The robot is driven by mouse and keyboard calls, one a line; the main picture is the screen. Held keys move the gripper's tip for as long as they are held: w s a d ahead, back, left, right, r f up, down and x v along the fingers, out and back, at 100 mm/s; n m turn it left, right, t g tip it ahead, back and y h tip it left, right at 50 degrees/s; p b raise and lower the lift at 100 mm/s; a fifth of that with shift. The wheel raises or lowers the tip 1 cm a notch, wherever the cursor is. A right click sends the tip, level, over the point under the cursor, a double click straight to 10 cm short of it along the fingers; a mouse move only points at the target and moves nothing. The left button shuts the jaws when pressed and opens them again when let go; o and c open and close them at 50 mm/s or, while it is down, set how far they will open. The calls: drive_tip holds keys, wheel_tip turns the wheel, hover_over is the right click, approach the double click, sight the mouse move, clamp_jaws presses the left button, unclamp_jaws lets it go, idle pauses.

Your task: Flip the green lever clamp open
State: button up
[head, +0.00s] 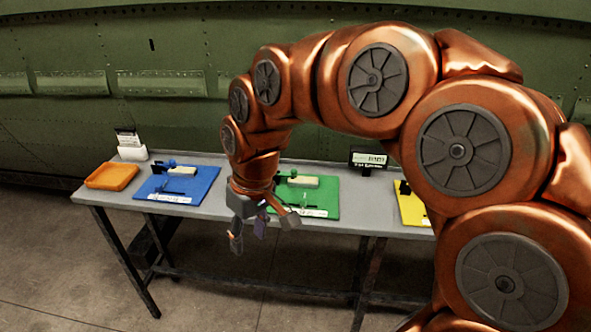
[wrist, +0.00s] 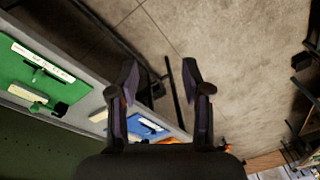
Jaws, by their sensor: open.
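The green board (head: 325,200) lies on the grey table. The green lever clamp (head: 291,174) stands at the board's back left, by a cream block (head: 306,181); my arm partly covers that side, and its lever position is too small to tell. In the wrist view the green board (wrist: 77,94) is at the left, with the cream block (wrist: 25,94) and a dark clamp part (wrist: 60,108). My gripper (head: 263,232) is open and empty, in front of the green board near the table's front edge. In the wrist view its fingers (wrist: 160,75) are spread over floor, apart from the clamp.
The grey table (head: 223,212) also bears a blue board (head: 200,180), a yellow board (head: 413,207), an orange tray (head: 112,176), a white holder (head: 132,152) and a black display (head: 368,158). The green fuselage (head: 120,45) rises behind. Floor in front is clear.

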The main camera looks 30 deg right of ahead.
drive_tip(key=w+d+r+t, duration=0.15)
drive_tip(key=w+d, duration=0.25)
drive_tip(key=w, duration=0.8)
drive_tip(key=m+t+h+b, duration=0.1)
drive_tip(key=m+t, duration=0.1)
approach(294, 170)
drive_tip(key=f, duration=0.2)
drive_tip(key=shift+w+p+x, duration=0.15)
drive_tip(key=shift+p+x, duration=0.3)
drive_tip(key=shift+x, duration=1.4)
drive_tip(key=shift+w+p+x, duration=0.2)
drive_tip(key=shift+p+x, duration=0.25)
drive_tip(key=shift+x, duration=1.4)
drive_tip(key=shift+r, duration=0.15)
clamp_jaws()
